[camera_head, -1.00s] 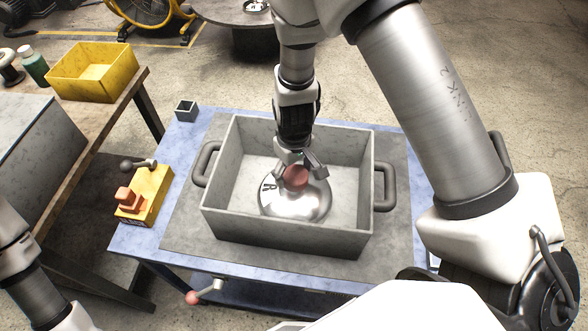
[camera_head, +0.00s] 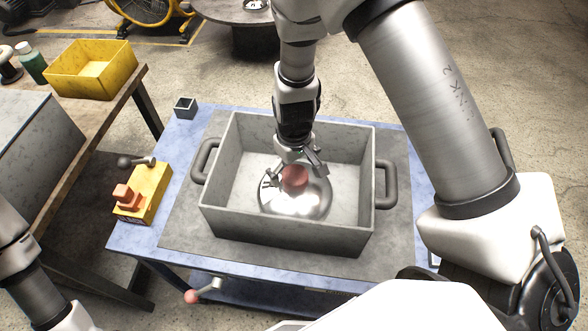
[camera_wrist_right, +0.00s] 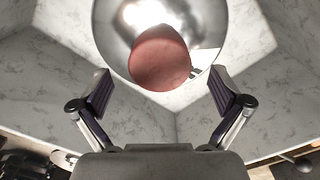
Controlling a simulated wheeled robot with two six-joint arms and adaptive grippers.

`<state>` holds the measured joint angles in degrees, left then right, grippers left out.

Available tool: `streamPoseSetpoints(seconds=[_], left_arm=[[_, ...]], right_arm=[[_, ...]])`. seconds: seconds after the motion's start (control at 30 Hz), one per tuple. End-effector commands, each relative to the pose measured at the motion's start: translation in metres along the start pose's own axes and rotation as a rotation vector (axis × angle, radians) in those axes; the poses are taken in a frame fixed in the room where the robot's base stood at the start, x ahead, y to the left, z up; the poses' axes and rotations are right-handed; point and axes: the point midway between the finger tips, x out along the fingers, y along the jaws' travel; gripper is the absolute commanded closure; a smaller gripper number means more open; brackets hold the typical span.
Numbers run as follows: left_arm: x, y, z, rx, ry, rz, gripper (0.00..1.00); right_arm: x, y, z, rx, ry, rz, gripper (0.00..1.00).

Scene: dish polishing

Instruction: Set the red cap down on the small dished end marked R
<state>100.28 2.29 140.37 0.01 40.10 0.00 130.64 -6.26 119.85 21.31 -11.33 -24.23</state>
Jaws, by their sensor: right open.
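The red cap (camera_head: 295,177) sits on the shiny silver dished end (camera_head: 300,203), near the middle of its top as the head view shows it. The dished end lies inside the grey open box. My right gripper (camera_head: 294,171) is open just above the cap, with its fingers spread to either side. In the right wrist view the cap (camera_wrist_right: 160,60) shows between and beyond the open fingers, apart from both, against the dished end (camera_wrist_right: 115,40). The R mark is not readable now. My left gripper is out of view; only part of the left arm shows.
The grey box (camera_head: 285,238) has high walls and two side handles. It stands on a grey mat (camera_head: 185,220) on a blue table. A yellow bin (camera_head: 92,70) is farther left.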

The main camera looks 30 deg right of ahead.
Motion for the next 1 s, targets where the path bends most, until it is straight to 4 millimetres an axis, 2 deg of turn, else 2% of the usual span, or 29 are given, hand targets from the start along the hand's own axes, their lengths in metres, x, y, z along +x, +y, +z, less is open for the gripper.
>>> streamPoseSetpoints(seconds=[0.17,0.3,0.4,0.5,0.63,1.0], left_arm=[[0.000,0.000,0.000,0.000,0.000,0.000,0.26],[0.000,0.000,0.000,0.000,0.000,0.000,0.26],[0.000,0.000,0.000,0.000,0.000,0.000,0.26],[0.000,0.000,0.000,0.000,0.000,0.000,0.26],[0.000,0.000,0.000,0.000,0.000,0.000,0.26],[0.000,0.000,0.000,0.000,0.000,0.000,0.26]], right_arm=[[-0.037,0.000,-0.002,-0.001,0.007,0.002,0.00],[-0.074,0.000,-0.002,0.000,0.007,0.001,0.00],[-0.096,0.000,-0.001,0.000,0.006,0.002,0.00],[-0.108,0.000,-0.001,0.001,0.003,0.001,0.00],[-0.114,0.000,0.000,0.001,0.002,0.001,0.00],[-0.114,0.000,0.000,0.001,0.001,0.001,0.00]])
